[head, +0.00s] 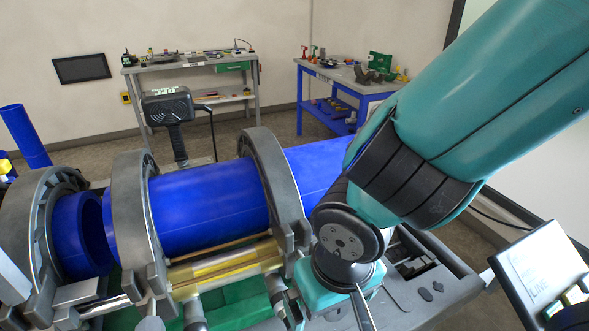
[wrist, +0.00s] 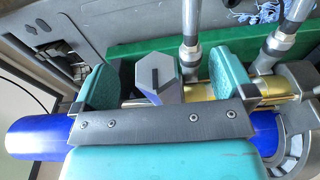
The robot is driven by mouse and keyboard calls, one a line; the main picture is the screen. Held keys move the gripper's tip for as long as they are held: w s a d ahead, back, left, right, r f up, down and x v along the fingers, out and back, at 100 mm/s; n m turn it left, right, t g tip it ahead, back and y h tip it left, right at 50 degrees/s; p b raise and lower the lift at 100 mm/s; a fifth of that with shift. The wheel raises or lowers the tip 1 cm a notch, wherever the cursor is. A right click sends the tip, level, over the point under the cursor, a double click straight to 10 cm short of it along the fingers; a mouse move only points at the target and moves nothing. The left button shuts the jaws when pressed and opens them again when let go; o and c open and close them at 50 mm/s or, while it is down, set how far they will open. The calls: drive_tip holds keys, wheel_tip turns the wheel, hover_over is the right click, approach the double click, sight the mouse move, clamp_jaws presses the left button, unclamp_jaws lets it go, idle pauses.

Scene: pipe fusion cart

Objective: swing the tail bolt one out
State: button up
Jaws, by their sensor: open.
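In the wrist view my gripper (wrist: 153,82) has its two teal fingers apart. A grey hexagonal bolt head (wrist: 166,72) with a dark bar mark on its top shows between them. A gap shows on both sides, and I see no finger touching it. I cannot tell from a label whether this is tail bolt one. The bolt's lower part is hidden behind my gripper's dark plate. In the head view my gripper (head: 345,298) is low at the right clamp ring (head: 273,180), its fingers mostly hidden by my wrist.
Blue pipe (head: 208,207) runs through the grey clamp rings, including the middle ring (head: 135,220). A brass-coloured cylinder (head: 228,265) lies below it. Two metal hose fittings (wrist: 190,48) stand close by my fingers. A black handled unit (head: 168,107) stands behind. Workbenches are farther back.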

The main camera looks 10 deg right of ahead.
drive_tip(key=shift+s+d+r+p, duration=0.1)
drive_tip(key=shift+s+r+p, duration=0.1)
drive_tip(key=shift+r+p, duration=1.1)
drive_tip(key=shift+s+a+r+p, duration=0.15)
drive_tip(key=shift+r+p, duration=0.75)
drive_tip(key=shift+r, duration=0.8)
drive_tip(key=shift+s+d+r+p, duration=0.2)
drive_tip(key=shift+r+p, duration=0.9)
drive_tip(key=shift+r, duration=0.4)
drive_tip(key=s+d+r+n+g+y+b, duration=0.1)
drive_tip(key=d+r+n+y, duration=0.3)
drive_tip(key=r, duration=0.3)
drive_tip(key=shift+s+r+n+b, duration=0.15)
drive_tip(key=shift+r+n+b, duration=0.25)
drive_tip(key=shift+n, duration=0.1)
drive_tip(key=shift+a, duration=0.1)
drive_tip(key=shift+c, duration=0.5)
